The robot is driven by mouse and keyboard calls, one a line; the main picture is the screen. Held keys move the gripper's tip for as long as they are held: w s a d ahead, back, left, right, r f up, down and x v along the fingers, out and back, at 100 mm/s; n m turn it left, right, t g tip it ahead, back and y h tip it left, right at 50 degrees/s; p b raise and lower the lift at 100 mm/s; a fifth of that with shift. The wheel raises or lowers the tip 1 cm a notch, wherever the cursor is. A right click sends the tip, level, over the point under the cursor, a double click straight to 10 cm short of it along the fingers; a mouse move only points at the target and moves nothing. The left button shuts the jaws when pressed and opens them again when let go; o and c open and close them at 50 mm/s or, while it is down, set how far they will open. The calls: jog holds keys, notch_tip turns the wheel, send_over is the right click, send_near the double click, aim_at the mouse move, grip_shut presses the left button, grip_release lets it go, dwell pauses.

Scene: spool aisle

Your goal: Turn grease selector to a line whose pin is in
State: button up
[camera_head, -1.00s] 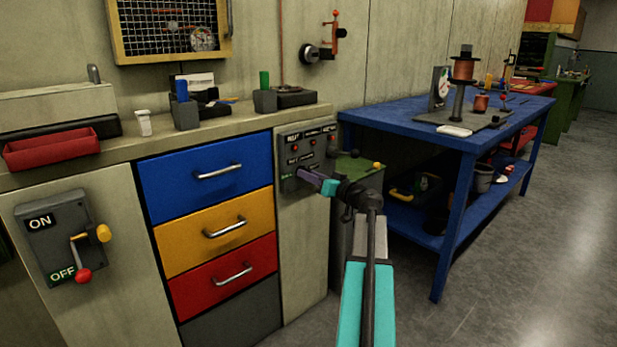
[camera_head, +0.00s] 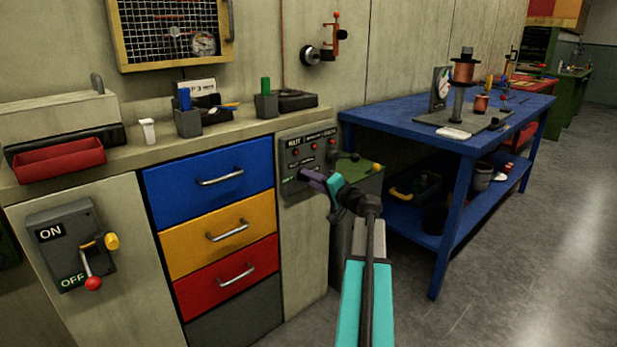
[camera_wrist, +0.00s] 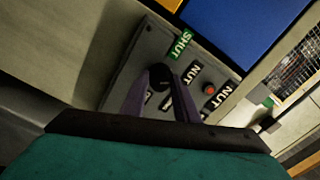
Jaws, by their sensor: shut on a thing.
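The grey grease selector panel (camera_head: 295,150) is on the cabinet front, right of the coloured drawers. It has red pins along its upper part and printed labels; one reads NUT. In the wrist view the panel (camera_wrist: 140,70) is tilted, with a green SHUT label (camera_wrist: 181,44), NUT labels and one red pin (camera_wrist: 209,89). My gripper (camera_head: 308,178) reaches the panel's lower part. In the wrist view its purple fingers (camera_wrist: 160,90) are shut on a dark round knob (camera_wrist: 160,75). The fingers hide part of the knob and some labels, so I cannot tell where it points.
A blue workbench (camera_head: 400,115) with a winding stand stands to the right. An ON/OFF switch box (camera_head: 72,245) with a lever is at the left. Drawers (camera_head: 215,180) sit left of the panel. The floor (camera_head: 520,260) at the right is clear.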

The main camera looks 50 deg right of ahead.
jog(key=shift+r+m, duration=0.15)
jog(key=shift+m, duration=0.45)
jog(key=o, duration=1.1)
jog(key=shift+c, duration=0.2)
jog(key=s+p, duration=0.2)
jog(key=s, duration=1.1)
jog(key=shift+s+a+p, duration=0.3)
jog(key=shift+s+a, duration=0.05)
jog(key=shift+a, duration=0.1)
